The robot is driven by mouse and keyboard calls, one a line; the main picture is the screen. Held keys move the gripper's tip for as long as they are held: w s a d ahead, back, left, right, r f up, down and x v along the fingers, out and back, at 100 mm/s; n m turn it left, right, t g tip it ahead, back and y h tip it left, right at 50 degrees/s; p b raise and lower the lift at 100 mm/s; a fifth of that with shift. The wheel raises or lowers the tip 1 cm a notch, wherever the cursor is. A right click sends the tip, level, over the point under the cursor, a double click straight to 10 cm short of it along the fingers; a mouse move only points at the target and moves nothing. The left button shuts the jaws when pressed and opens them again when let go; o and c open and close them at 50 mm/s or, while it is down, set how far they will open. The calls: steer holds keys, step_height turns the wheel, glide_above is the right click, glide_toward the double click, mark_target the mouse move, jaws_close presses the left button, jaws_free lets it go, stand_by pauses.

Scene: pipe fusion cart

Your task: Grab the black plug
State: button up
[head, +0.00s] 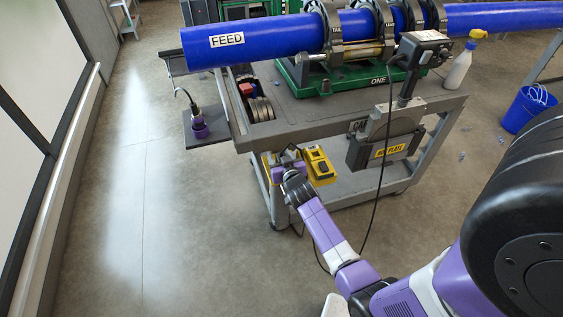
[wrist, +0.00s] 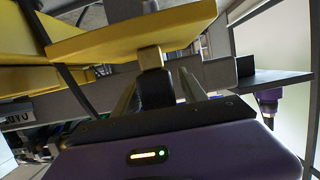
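In the wrist view a black block, which looks like the black plug (wrist: 155,88), stands between my gripper's (wrist: 158,82) two metal fingers, just under a yellow plate (wrist: 130,30). Its far end looks paler. The fingers lie on both sides of it; whether they press on it I cannot tell. In the head view my gripper (head: 289,158) is low at the cart's near left corner, beside a yellow box (head: 319,166) at lower shelf level. The plug is too small or hidden to make out there.
The cart's leg (head: 275,200) is close to my gripper. A small side shelf (head: 208,139) with a purple holder (head: 200,130) juts out to the left. A black cable (head: 378,190) hangs down in front of the cart. The floor (head: 140,220) at left is clear.

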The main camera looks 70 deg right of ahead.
jaws_close()
steer(key=shift+r, duration=0.2)
